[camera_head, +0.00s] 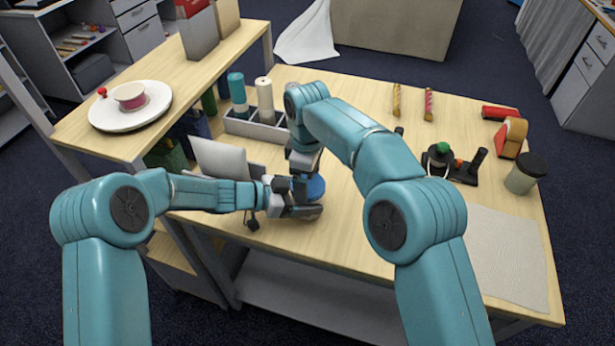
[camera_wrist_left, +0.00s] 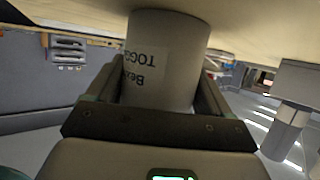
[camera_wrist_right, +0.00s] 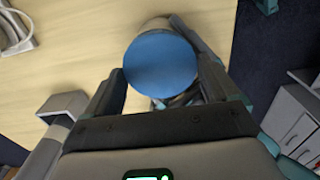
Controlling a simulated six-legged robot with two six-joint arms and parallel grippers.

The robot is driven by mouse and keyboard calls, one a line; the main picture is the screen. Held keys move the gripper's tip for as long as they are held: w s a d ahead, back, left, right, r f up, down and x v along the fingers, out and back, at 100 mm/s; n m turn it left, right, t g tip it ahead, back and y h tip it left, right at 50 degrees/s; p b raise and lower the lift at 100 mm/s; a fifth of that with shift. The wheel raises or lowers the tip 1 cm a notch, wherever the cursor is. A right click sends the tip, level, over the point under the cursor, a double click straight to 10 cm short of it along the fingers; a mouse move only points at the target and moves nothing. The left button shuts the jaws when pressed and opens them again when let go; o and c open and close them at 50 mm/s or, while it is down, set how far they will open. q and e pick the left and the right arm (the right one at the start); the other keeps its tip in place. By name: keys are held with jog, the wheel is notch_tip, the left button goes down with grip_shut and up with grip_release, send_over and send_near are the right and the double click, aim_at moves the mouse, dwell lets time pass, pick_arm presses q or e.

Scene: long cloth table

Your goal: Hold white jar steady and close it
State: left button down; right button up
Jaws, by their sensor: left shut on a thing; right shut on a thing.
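The white jar (camera_wrist_left: 170,55) stands between the fingers of my left gripper (camera_head: 298,209), with printed lettering on its side in the left wrist view. My left gripper is shut on the jar from the side, low over the table's near edge. The blue lid (camera_wrist_right: 162,63) is between the fingers of my right gripper (camera_head: 304,184), which comes down from above and is shut on it. The lid also shows in the head view (camera_head: 316,187). It sits over the jar's top; whether it is seated or threaded cannot be told. My grippers hide most of the jar in the head view.
A grey divided box (camera_head: 255,132) with bottles and a silver panel (camera_head: 226,160) stand behind and left. A raised shelf (camera_head: 160,70) is at left. A dark-lidded cup (camera_head: 525,174) and a black stand (camera_head: 455,165) are at right. The table's middle right is clear.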

jog(key=shift+s+f, duration=0.1)
jog(key=o, duration=0.9)
jog(key=shift+d, duration=0.1)
jog(key=shift+r, duration=2.3)
